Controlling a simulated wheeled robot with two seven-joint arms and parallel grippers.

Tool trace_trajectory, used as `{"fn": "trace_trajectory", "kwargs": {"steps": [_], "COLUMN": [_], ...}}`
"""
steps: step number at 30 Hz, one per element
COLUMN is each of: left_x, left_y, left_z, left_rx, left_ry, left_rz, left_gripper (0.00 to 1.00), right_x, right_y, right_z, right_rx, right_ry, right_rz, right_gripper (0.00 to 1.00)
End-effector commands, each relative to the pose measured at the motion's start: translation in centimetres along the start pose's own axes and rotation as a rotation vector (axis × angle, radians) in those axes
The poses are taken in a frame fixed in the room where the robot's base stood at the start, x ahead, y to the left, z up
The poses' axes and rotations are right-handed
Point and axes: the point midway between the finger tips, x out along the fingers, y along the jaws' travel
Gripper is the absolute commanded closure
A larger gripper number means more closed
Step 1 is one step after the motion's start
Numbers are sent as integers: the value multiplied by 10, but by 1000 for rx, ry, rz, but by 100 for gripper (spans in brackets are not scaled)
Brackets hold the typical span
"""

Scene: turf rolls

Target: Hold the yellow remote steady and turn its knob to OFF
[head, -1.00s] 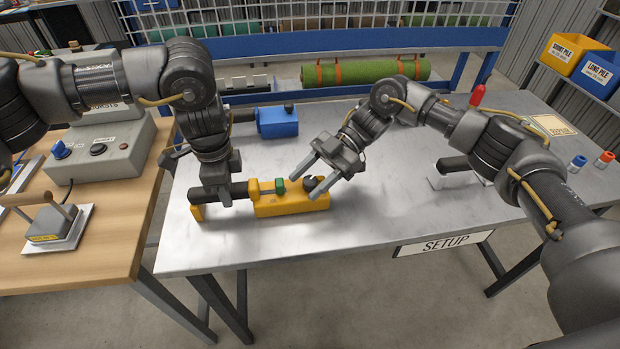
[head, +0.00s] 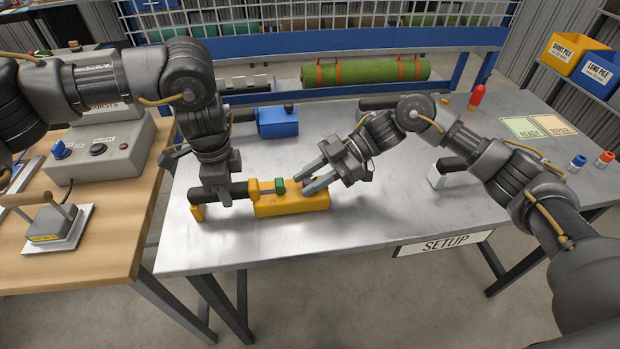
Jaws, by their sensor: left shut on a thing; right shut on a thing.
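The yellow remote (head: 292,204) lies on the metal table, with a dark handle at its left and a green part (head: 280,186) on top. My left gripper (head: 224,196) points down over the handle and is shut on it. My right gripper (head: 307,180) comes in from the right, with its fingertips at the top right of the remote. It is shut on the knob, which is mostly hidden by the fingers. Which way the knob points cannot be made out.
A blue remote (head: 277,121) lies behind on the metal table (head: 350,236). A wooden bench (head: 110,230) with a grey control box adjoins at left.

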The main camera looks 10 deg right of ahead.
Motion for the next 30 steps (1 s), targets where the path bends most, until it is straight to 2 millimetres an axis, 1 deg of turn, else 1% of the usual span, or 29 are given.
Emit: {"fn": "trace_trajectory", "kwargs": {"steps": [1,9,15,21,30], "left_x": [2,2,2,2,2], "left_y": [1,1,1,1,1], "left_z": [-1,-1,-1,-1,-1], "left_rx": [2,2,2,3,3], "left_ry": [0,0,0,1,2], "left_rz": [3,3,3,3,3], "left_gripper": [100,100,100,100,100], "right_x": [2,2,2,2,1], "right_y": [-3,-2,-1,-1,0], "right_z": [3,2,2,2,2], "right_rx": [17,107,158,194,217], "right_ry": [0,-1,-1,-2,-1], "right_rz": [34,247,373,458,511], "right_gripper": [93,93,93,93,93]}}
